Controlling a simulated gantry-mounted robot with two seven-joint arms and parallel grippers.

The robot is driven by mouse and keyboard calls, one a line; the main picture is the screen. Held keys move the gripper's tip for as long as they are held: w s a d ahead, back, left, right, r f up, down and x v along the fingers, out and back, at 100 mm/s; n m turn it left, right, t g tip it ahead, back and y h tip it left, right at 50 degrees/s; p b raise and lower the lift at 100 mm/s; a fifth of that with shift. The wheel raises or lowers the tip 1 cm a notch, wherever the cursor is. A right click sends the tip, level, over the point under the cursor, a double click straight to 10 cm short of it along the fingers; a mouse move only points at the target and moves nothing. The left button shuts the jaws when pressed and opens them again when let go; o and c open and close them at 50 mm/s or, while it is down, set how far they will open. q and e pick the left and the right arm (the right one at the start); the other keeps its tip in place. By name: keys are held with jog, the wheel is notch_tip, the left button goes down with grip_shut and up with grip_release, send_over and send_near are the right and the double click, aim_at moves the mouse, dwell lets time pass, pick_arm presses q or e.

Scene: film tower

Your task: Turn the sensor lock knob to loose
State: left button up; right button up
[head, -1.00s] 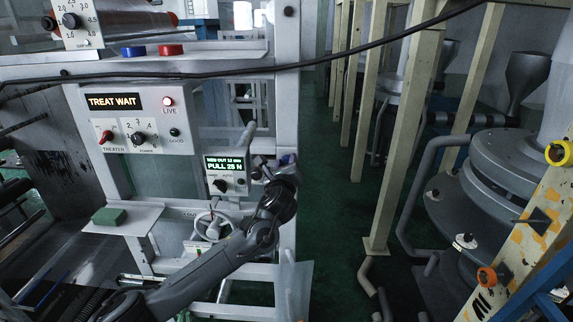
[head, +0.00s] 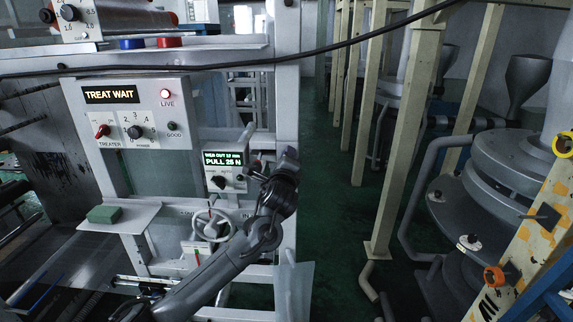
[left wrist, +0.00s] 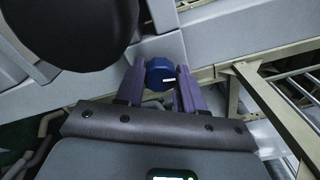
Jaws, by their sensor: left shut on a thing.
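A round blue knob (left wrist: 158,67) with a white pointer line shows in the left wrist view. I take it for the sensor lock knob; no label for it is readable. My left gripper (left wrist: 160,76) is shut on it, one purple finger on each side. The white line lies roughly level across the knob. In the head view the left gripper (head: 288,160) is at the pale machine post, right of the small control box, and my wrist hides the knob. My right gripper is in neither view.
The small control box (head: 223,180) reads "PULL 25 N" beside my wrist. The larger panel (head: 155,147) reads "TREAT WAIT" with a lit red light. A handwheel (head: 212,224) sits below. A black cable (head: 330,57) crosses above. The green aisle floor (head: 335,185) is clear.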

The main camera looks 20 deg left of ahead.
pick_arm(q)
jog(key=n+b, duration=0.1)
jog(key=n, duration=1)
jog(key=shift+f, duration=0.1)
jog(key=shift+n+y, duration=0.3)
jog(key=shift+n, duration=0.1)
jog(key=o, duration=1)
jog(key=shift+o, duration=0.2)
jog(key=shift+d, duration=0.1)
jog(key=b+v, duration=0.2)
jog(key=v, duration=0.8)
jog(key=shift+s+b, duration=0.35)
jog(key=shift+s, duration=0.05)
